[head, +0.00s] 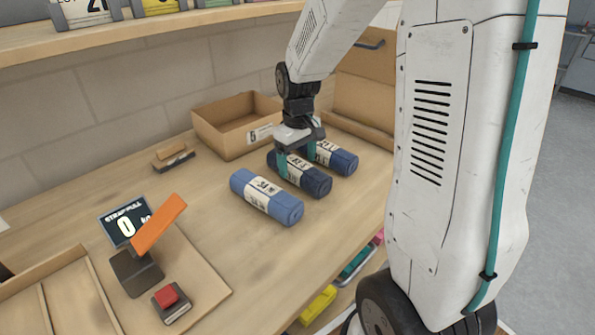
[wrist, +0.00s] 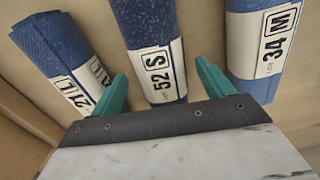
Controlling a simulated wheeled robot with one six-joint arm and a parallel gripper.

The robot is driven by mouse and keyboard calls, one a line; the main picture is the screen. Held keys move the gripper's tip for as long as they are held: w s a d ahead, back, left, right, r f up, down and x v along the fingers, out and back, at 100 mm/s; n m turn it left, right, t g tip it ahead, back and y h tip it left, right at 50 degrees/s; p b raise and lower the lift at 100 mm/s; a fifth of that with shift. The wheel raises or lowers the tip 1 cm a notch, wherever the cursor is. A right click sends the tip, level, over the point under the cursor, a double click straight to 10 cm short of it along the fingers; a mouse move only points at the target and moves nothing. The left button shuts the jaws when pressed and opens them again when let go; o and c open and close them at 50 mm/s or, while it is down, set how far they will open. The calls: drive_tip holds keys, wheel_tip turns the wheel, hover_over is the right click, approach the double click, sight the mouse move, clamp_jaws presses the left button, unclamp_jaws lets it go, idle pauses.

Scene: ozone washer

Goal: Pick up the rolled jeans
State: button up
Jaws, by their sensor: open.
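Three rolled jeans with white labels lie side by side on the wooden bench. The dark navy middle roll (head: 318,184) is labelled 52 S in the wrist view (wrist: 146,22). The lighter blue roll (head: 285,209), labelled 34 M (wrist: 263,88), lies nearer the front. The third roll (head: 343,162), labelled 21 L (wrist: 52,42), lies behind. My gripper (head: 297,157) is open at the middle roll. In the wrist view its teal fingers (wrist: 162,86) show on either side of that roll, with no clear contact. Their exact height is hard to tell.
An open cardboard box (head: 228,138) stands behind the rolls, with another box (head: 362,85) to the right. A shelf (head: 150,35) runs above.

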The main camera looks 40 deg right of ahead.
sight(298, 162)
drive_tip(key=shift+f, duration=1.6)
drive_tip(key=c, duration=1.3)
drive_tip(key=shift+r, duration=0.1)
drive_tip(key=shift+r, duration=0.55)
wheel_tip(298, 162, up, 2)
drive_tip(key=shift+r, duration=0.1)
drive_tip(key=shift+s+r, duration=0.15)
drive_tip(key=shift+s, duration=0.5)
drive_tip(key=s, duration=0.5)
drive_tip(key=s+r, duration=0.1)
drive_tip(key=s, duration=0.4)
drive_tip(key=s+d, duration=0.1)
drive_tip(key=s, duration=0.3)
drive_tip(key=shift+s+d+r, duration=0.1)
drive_tip(key=shift+s+r, duration=0.05)
drive_tip(key=shift+s, duration=0.25)
